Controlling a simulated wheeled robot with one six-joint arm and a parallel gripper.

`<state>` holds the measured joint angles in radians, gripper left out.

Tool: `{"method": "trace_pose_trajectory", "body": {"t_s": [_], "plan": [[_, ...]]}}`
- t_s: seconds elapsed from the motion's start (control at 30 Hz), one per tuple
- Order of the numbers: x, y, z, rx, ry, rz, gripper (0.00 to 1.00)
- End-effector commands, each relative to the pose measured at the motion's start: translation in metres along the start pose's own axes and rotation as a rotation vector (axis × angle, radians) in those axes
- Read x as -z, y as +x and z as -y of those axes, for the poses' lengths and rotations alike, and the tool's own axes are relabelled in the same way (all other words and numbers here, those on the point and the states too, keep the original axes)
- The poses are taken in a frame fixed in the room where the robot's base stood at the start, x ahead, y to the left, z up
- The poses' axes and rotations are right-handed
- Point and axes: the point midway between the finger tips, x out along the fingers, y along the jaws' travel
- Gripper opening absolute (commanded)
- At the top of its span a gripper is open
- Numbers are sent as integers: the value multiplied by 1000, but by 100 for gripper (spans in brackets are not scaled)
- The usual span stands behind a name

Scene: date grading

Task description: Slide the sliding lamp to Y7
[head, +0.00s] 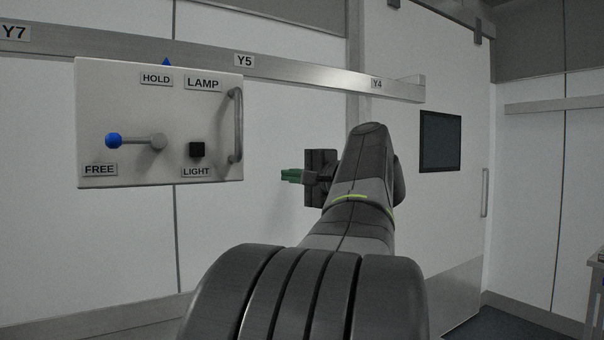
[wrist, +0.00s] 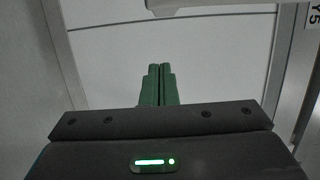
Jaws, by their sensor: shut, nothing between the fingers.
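The sliding lamp is a pale box (head: 120,110) hanging on a wall rail (head: 310,76) in the head view. Its blue pointer (head: 166,61) stands between the Y7 label (head: 14,32) and the Y5 label (head: 244,61). A lever with a blue knob (head: 113,140) points left, level with the pivot, just above the FREE label (head: 100,169). A grey upright handle (head: 236,125) is on its right side, and a black LIGHT button (head: 197,149) is beside it. My gripper (head: 284,176) is shut and empty, right of the box and apart from it. Its green fingers (wrist: 158,85) touch in the wrist view.
The Y4 label (head: 377,83) is near the rail's right end. A door with a dark panel (head: 440,141) and a vertical handle (head: 485,192) is at right. A table edge (head: 596,262) shows at far right. The wall below the box is clear.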

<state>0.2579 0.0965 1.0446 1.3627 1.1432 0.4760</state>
Motion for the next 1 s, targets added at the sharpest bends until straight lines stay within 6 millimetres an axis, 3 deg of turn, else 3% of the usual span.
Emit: {"method": "trace_pose_trajectory", "body": {"t_s": [0.33, 0.6, 1.0], "plan": [[-1, 68, 2, -3, 1, 3, 0], [-35, 73, 1, -2, -2, 1, 0], [-39, 74, -1, -2, -2, -1, 0]]}}
